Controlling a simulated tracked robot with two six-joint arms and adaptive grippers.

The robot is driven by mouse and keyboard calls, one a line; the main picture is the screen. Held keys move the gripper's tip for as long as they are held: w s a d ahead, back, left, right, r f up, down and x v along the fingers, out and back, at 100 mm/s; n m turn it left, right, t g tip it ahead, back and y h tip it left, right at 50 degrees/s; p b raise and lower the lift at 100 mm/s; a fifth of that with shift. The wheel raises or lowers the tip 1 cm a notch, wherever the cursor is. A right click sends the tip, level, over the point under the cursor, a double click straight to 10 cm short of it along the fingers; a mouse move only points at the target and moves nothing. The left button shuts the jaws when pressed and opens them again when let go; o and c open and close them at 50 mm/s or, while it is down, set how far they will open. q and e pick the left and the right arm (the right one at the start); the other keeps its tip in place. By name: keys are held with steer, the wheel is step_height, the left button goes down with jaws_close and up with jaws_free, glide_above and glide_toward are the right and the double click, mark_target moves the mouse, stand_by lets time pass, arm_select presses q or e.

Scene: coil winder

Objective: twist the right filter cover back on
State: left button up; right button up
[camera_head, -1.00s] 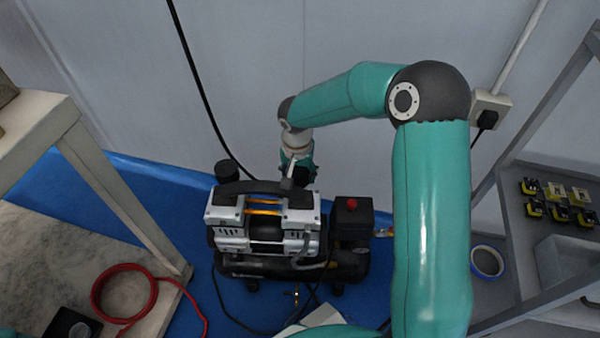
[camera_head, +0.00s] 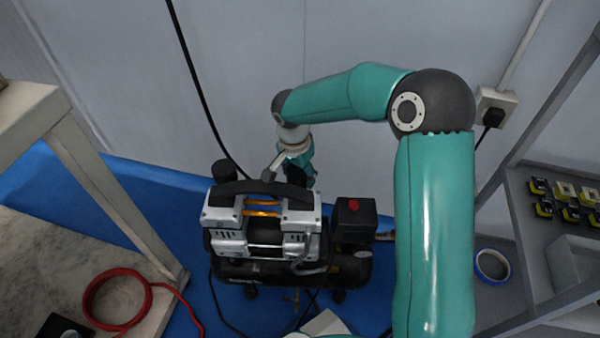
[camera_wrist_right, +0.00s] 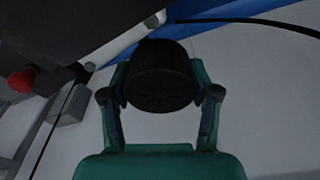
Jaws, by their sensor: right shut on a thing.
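The coil winder's compressor unit (camera_head: 262,232) has a silver top, a black handle and a black tank, and stands on the blue floor. My right gripper (camera_head: 288,172) is behind its top edge, reaching down from the wall side. In the right wrist view a round black filter cover (camera_wrist_right: 162,78) with a ribbed face sits between the two fingers of my right gripper (camera_wrist_right: 160,88), which are shut on it. In the head view that cover is mostly hidden. Whether it is seated on the unit cannot be told. Another black filter cover (camera_head: 223,170) stands upright at the unit's left. My left gripper is not in view.
A black box with a red knob (camera_head: 353,207) is at the unit's right. A red hose (camera_head: 118,327) lies on the table at left. A shelf (camera_head: 530,230) with yellow-black parts stands right, near a roll of tape (camera_head: 491,265). A black cable hangs on the wall.

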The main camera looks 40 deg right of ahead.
steer(key=shift+d+m+b, duration=0.15)
steer(key=shift+m+b, duration=0.3)
steer(key=shift+m, duration=0.05)
steer(key=shift+m+b, duration=0.45)
steer(key=shift+m, duration=0.65)
steer(key=shift+m+g, duration=0.3)
steer(key=shift+m, duration=0.5)
jaws_close()
